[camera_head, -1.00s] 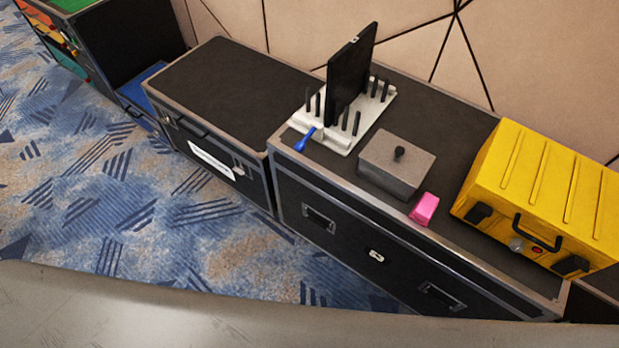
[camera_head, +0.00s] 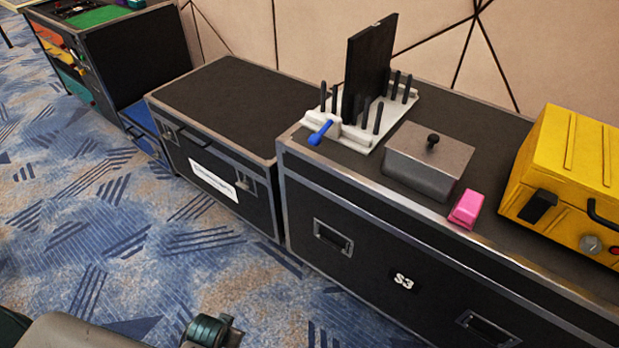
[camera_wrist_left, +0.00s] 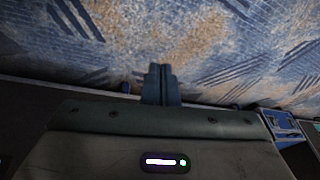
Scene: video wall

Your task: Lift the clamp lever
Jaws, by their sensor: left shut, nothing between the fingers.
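The clamp lever (camera_head: 321,133) is blue and sticks out from the front left corner of a white clamp base (camera_head: 356,143) in the head view. It lies low, slanting down toward the front edge of the black case. A black flat panel (camera_head: 368,68) stands upright in the base among several black pegs. My left gripper (camera_wrist_left: 161,72) shows in the left wrist view with its fingers together, empty, over the patterned carpet and well away from the lever. My right gripper is in neither view.
The base stands on a black case (camera_head: 300,205) marked S3. A grey box with a knob (camera_head: 428,165), a pink block (camera_head: 466,210) and a yellow case (camera_head: 570,170) stand to its right. A lower black case (camera_head: 235,100) at left has a clear top. Carpet lies open in front.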

